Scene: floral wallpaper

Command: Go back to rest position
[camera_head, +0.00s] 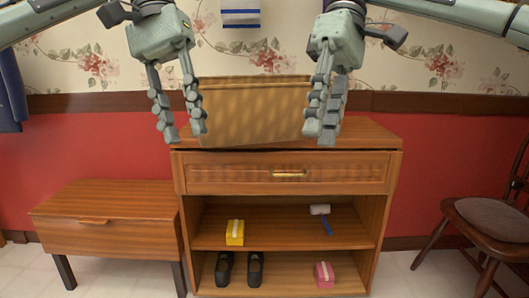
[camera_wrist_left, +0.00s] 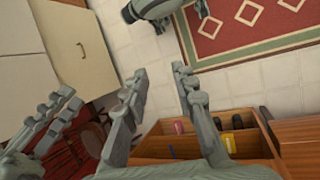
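My left gripper (camera_head: 186,138) hangs pointing down at the upper left, its fingers apart and nothing between them. Its parted fingers also show in the left wrist view (camera_wrist_left: 159,70). My right gripper (camera_head: 320,135) hangs pointing down at the upper right. Its fingers overlap in this view, so I cannot tell how far apart they are. A brown ribbed box (camera_head: 255,112) stands on the wooden cabinet (camera_head: 360,135), between the two grippers in the picture. Each gripper's inner finger covers a side edge of the box; I cannot tell whether they touch it.
The cabinet shelves hold a yellow box (camera_head: 235,233), a blue-handled tool with a pale head (camera_head: 324,219), dark shoes (camera_head: 239,270) and a pink box (camera_head: 323,275). A low wooden table (camera_head: 110,200) stands left, a chair (camera_head: 485,220) right. A red patterned rug (camera_wrist_left: 250,28) lies on the floor.

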